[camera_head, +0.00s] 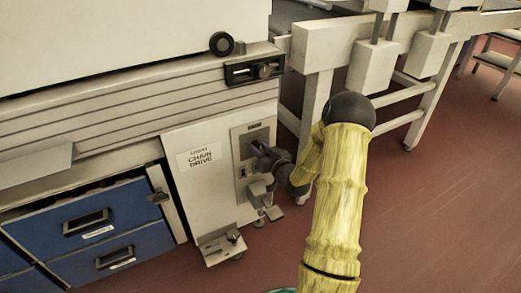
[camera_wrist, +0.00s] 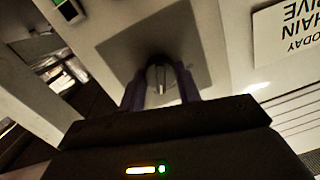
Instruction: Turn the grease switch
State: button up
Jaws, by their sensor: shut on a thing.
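The grease switch is a small knob (camera_wrist: 161,76) on a grey plate (camera_head: 241,143) on the front of the white chain drive panel. In the wrist view my gripper (camera_wrist: 160,88) has its two dark fingers on either side of the knob, shut on it. In the head view my gripper (camera_head: 260,150) reaches the plate from the right, and its body hides most of the knob. My yellow-sleeved arm comes up from the bottom of the picture.
A paper label reading "CHAIN DRIVE" (camera_head: 199,157) is left of the plate. Blue drawers (camera_head: 90,222) stand at the lower left. A white frame leg (camera_head: 315,105) rises just right of the panel. Red floor (camera_head: 440,220) is open at right.

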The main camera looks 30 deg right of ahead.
jog(key=shift+f, duration=0.1)
jog(key=o, duration=1)
jog(key=shift+c, duration=0.2)
jog(key=shift+s, duration=0.1)
jog(key=s+d+r+p, duration=0.1)
jog(key=s+p, duration=0.3)
jog(key=s, duration=1.3)
jog(key=shift+d+r, duration=0.2)
jog(key=shift+d, duration=0.25)
